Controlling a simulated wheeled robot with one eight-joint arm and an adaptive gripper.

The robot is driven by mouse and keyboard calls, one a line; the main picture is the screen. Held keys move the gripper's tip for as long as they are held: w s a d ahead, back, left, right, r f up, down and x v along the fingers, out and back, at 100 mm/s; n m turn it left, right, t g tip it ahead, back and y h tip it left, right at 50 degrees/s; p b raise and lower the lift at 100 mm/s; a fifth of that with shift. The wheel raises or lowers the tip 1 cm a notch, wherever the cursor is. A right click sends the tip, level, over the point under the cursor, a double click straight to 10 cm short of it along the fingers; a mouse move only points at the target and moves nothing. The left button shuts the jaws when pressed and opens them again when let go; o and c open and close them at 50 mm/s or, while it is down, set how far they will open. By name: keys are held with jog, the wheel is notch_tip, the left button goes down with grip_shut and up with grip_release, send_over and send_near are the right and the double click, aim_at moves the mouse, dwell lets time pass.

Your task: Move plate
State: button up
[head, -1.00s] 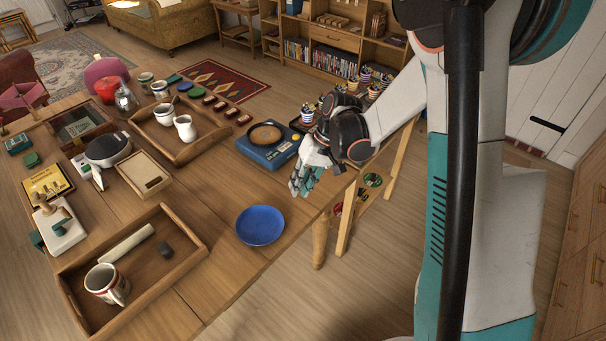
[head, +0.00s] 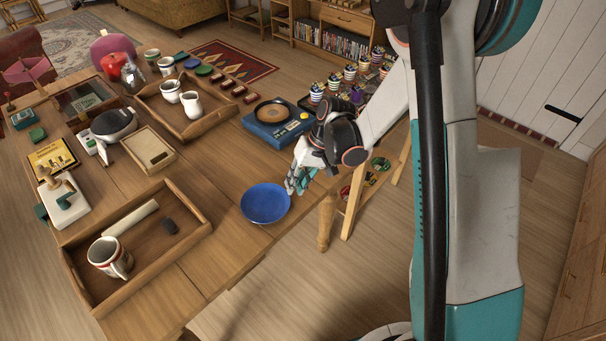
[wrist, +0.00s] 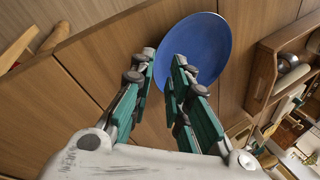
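A round blue plate (head: 265,203) lies on the wooden table near its front right edge. It also shows in the wrist view (wrist: 205,50). My gripper (head: 298,182) is just right of the plate's rim in the head view. In the wrist view, my gripper's two fingers (wrist: 163,62) are apart with a gap between them, the right finger in front of the plate and the left finger beside its edge. The gripper is empty. I cannot tell whether a finger touches the rim.
A wooden tray (head: 197,262) with a mug (head: 108,258) stands left of the plate. A blue device with a round pan (head: 273,112) stands behind it. Another tray (head: 212,125) holds white jugs. Striped cups (head: 317,93) stand at the back right. Bare table (head: 215,165) lies left of the plate.

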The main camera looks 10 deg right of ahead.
aim_at(287, 199)
jog(key=shift+b+x, duration=0.8)
jog(key=shift+x, duration=1.85)
grip_shut()
